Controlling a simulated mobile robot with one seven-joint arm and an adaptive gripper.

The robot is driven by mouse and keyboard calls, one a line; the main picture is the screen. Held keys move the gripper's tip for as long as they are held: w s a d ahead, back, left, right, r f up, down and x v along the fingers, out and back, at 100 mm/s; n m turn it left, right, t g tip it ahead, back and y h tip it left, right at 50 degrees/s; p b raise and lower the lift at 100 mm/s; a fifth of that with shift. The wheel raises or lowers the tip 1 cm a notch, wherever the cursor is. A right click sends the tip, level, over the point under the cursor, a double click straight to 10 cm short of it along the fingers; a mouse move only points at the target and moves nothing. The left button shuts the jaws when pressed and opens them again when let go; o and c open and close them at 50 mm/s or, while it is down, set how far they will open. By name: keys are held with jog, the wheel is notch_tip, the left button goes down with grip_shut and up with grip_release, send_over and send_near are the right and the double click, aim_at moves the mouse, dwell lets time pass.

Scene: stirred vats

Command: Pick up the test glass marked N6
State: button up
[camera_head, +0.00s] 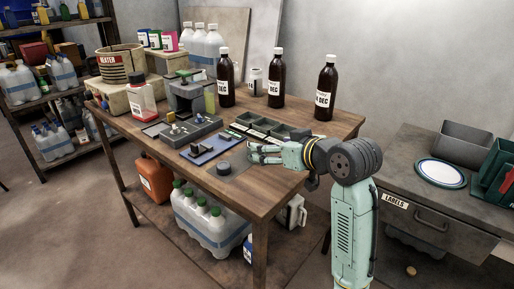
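I cannot make out a test glass marked N6; no such label is readable at this size. My gripper (256,153) is low over the front right part of the wooden table (246,186), pointing left. Its fingers look apart, with nothing visible between them. A dark round piece (224,168) on a grey mat is left of and below the fingertips. A tray with dark green compartments (262,126) lies just behind my gripper. Small items in it are too small to tell.
A blue board (212,149) and a grey stand (187,98) with a yellow-green part are left of my gripper. Brown bottles (326,88) stand behind. A side counter (418,172) is on the right.

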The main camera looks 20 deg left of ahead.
aim_at(263, 142)
jog(key=x, duration=0.3)
jog(key=shift+r, duration=0.1)
jog(key=x, duration=0.1)
jog(key=p+x, duration=0.1)
jog(key=x, duration=0.2)
jog(key=shift+w+a+r+p, duration=0.2)
jog(key=shift+a+r+p, duration=0.05)
jog(key=shift+p, duration=0.15)
jog(key=shift+w+a+f, duration=0.25)
jog(key=shift+a, duration=0.05)
jog(key=c, duration=1.3)
